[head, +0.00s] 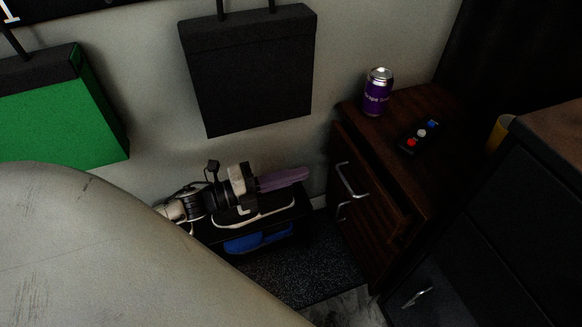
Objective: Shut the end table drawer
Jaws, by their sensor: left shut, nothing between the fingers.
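The end table (392,112) is dark wood and stands against the wall at the right in the head view. Its upper drawer (378,192) has a silver bar handle (350,181) and its front appears to stand a little out from the table body. A second handle (345,207) shows just below, partly hidden. My left gripper (306,175) is shut and empty, with its purple fingers pointing right toward the drawer front. A gap shows between the fingertips and the handle in the picture. My right gripper is not in view.
A purple can (377,92) and a small dark object with coloured knobs (418,138) are on the end table. A low rack with blue shoes (257,241) is below my left gripper. A dark cabinet (490,230) crowds the right. A pale scuffed surface (120,250) fills the left foreground.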

